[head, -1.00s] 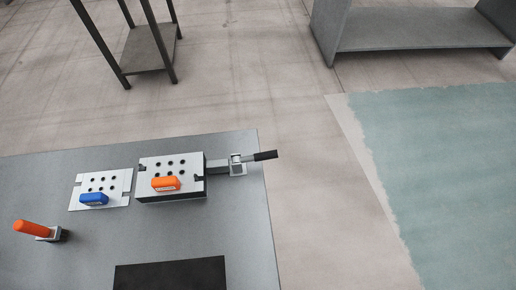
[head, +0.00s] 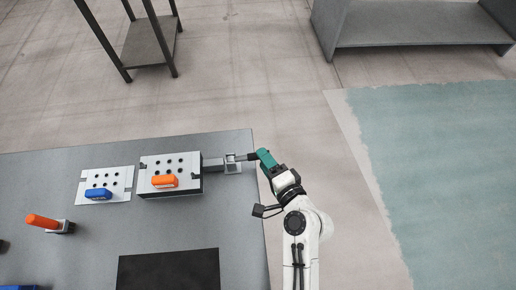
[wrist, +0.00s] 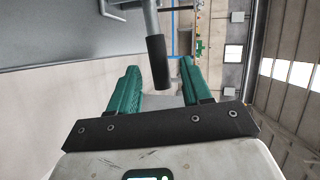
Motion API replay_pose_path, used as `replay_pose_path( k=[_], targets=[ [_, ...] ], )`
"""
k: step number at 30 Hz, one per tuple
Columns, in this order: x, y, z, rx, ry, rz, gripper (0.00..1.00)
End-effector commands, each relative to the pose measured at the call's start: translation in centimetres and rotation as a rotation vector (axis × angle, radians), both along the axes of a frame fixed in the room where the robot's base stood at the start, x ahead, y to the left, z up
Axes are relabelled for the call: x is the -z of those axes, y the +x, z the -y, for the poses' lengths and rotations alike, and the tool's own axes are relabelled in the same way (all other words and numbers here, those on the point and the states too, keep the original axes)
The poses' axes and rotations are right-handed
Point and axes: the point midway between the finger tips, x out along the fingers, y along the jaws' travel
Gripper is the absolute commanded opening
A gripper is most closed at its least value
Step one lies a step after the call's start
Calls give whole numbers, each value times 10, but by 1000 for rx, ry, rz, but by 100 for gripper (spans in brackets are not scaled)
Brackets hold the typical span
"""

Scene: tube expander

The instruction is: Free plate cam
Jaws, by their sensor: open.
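A silver plate block (head: 188,185) with several dark holes and an orange handle (head: 165,181) sits on the grey table. A metal cam lever (head: 214,165) runs right from the block, through a small square bracket (head: 232,164), to a black grip (head: 250,157) near the table's right edge. My gripper (head: 264,157) is at the grip's outer end, and its green fingers partly hide that end. In the wrist view my gripper (wrist: 160,68) is open, with the black grip (wrist: 158,62) between the fingertips. Gaps show on both sides of the grip.
A thinner plate (head: 119,180) with a blue handle (head: 98,194) lies left of the block. A black mat (head: 170,270) lies at the table front. Open floor lies to the right.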

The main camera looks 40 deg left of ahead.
Motion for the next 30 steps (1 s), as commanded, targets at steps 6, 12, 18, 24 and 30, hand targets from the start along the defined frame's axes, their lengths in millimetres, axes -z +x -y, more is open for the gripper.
replay_pose_path(
  k=[6, 12, 18, 24, 30],
  targets=[
    [7, 10, -32, -3, 0, 0, 48],
    [11, 14, -44, 0, -2, 2, 48],
    [12, 14, -45, 0, -1, 1, 48],
    [12, 14, -45, 0, -1, 1, 40],
    [12, 14, -45, 0, -1, 1, 21]
  ],
)
